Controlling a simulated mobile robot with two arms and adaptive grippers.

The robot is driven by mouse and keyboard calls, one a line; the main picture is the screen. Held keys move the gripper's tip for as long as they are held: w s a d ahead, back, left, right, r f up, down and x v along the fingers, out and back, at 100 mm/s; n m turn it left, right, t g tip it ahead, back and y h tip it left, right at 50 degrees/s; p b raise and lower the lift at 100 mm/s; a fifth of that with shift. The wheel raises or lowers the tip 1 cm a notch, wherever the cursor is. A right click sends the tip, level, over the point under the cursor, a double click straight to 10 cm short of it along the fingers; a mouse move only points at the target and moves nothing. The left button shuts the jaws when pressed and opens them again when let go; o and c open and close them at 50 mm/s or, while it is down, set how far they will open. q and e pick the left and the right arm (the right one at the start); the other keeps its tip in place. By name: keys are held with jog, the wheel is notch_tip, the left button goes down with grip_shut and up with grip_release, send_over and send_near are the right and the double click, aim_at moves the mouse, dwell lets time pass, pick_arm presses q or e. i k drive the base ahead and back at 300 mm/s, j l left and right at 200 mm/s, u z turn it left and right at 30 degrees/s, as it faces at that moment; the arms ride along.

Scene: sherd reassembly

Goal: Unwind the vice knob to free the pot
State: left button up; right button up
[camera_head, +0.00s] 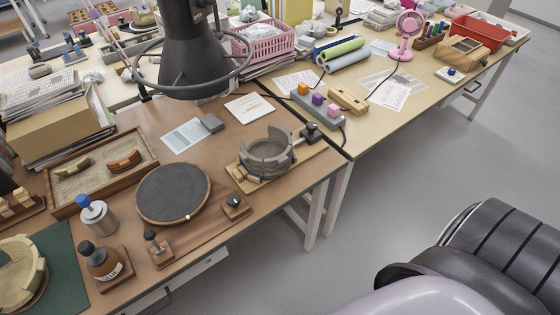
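A grey-brown pot (266,156) with an uneven, broken-looking rim stands in a wooden vice (300,158) near the right edge of the brown table. Pale wooden blocks (244,173) sit against its left side. A dark knob (311,131) is at the vice's right end, close to the pot. Whether the vice jaw presses on the pot is too small to tell. Neither of my grippers is in view.
A round dark turntable (173,193) lies left of the vice, with a small block and black knob (234,202) between them. A sand tray (100,170) holds sherds. A dark lamp (196,60) hangs overhead. A grey strip with coloured cubes (318,105) lies behind the vice.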

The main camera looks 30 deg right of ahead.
aim_at(312, 127)
jog(key=z, duration=1.25)
